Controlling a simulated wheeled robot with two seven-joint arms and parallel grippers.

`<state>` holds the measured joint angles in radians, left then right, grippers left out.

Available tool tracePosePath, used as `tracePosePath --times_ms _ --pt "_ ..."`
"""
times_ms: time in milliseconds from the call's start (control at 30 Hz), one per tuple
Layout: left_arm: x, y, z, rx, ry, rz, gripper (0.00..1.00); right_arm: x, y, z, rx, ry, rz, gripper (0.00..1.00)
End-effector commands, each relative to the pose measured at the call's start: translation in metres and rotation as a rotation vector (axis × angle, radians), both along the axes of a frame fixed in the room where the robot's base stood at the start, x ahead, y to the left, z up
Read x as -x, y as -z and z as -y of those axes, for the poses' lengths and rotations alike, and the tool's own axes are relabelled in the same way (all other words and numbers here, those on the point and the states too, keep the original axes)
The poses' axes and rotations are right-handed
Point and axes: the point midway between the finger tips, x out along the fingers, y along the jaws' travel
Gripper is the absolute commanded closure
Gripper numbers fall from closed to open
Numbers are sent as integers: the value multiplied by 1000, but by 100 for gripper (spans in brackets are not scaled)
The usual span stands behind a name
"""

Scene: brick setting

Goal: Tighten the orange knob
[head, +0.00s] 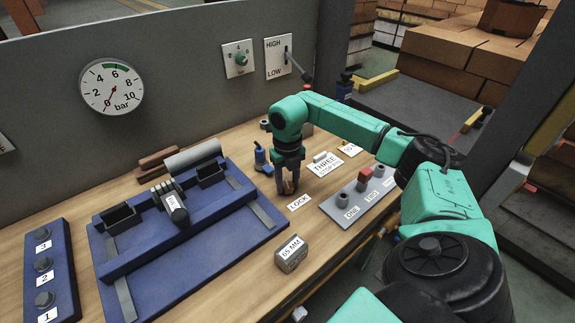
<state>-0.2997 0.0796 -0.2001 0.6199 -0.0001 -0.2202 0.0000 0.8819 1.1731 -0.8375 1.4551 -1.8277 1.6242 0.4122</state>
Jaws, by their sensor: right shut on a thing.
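My right gripper (287,190) points down at the bench, just behind the white LOCK label (299,203). Its fingers are shut on a small orange-brown thing, which looks like the orange knob (290,186). Most of the knob is hidden by the fingers, so its turn position cannot be told. My left gripper is not in view.
A blue fixture (110,262) with a grey roller fills the left bench. A 65 MM block (291,254) lies in front. A grey panel (340,208) with a red block is right of the gripper. A blue-handled item (262,157) stands close left. A gauge (111,87) hangs behind.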

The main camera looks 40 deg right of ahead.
Motion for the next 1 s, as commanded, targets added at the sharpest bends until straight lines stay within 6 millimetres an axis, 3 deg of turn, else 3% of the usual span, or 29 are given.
tracePosePath --times_ms 300,333,400,767,867,1000 --pt "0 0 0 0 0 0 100 -2 -2 1 1 2 7 100" --pt "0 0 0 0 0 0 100 -2 -2 1 1 2 7 43" --pt "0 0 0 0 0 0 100 -1 -2 1 0 1 6 24" --pt "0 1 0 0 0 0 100 -1 -5 0 0 0 4 24" --pt "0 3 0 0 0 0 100 -2 -18 0 0 -1 7 24" --pt "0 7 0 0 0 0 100 -2 -53 0 -1 -1 10 24"
